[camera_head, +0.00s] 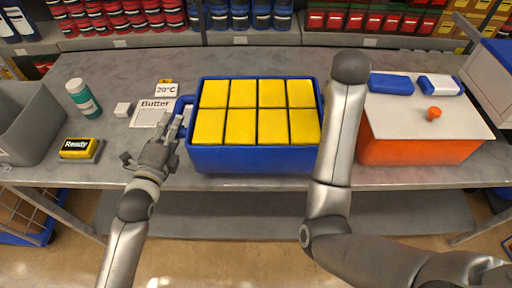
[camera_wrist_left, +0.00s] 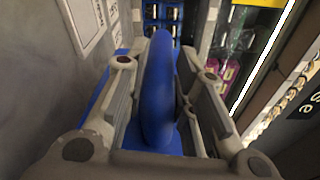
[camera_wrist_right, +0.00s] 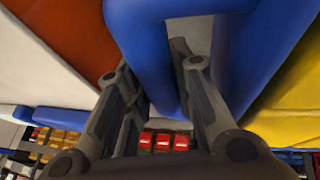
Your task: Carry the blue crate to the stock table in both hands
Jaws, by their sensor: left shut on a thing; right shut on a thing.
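The blue crate (camera_head: 255,160), filled with several yellow packs (camera_head: 257,94), is upright at the middle of the grey table, close to its front edge. I cannot tell whether its base touches the table. My left gripper (camera_head: 172,135) is at the crate's left side, shut on its blue handle; the handle (camera_wrist_left: 160,90) stands between the fingers in the left wrist view. My right gripper (camera_wrist_right: 155,68) is shut on the right handle (camera_wrist_right: 150,35) in the right wrist view. In the head view my right arm hides that gripper and the crate's right end.
An orange box (camera_head: 415,150) with a pale top stands right of the crate. A "Butter" card (camera_head: 150,114), a green-white bottle (camera_head: 83,98), a yellow "Ready" device (camera_head: 80,149) and a grey bin (camera_head: 35,125) are at left. Stocked shelves line the back.

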